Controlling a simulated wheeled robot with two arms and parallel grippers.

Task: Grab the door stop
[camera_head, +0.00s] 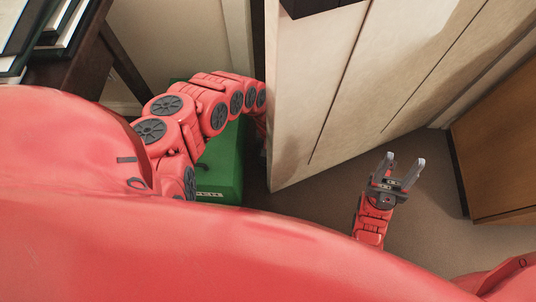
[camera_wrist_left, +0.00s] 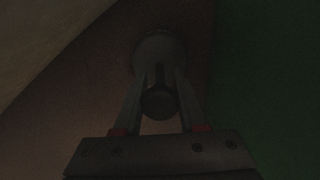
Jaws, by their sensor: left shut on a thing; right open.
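The left wrist view is dark. In it my left gripper (camera_wrist_left: 161,95) is shut on the door stop (camera_wrist_left: 158,55), a rounded piece that shows between and beyond the fingers. Its exact shape and colour are hard to tell. In the head view my left arm reaches down behind the door's edge, so its gripper and the door stop are hidden there. My right gripper (camera_head: 405,165) is open and empty above the floor, to the right of the door.
A pale panelled door (camera_head: 330,85) stands open beside my left arm. A green box (camera_head: 222,165) sits on the floor just under that arm. A wooden cabinet (camera_head: 500,135) stands at the right. Dark shelving with books (camera_head: 50,30) is at the upper left. Brown floor (camera_head: 320,205) is clear near the door.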

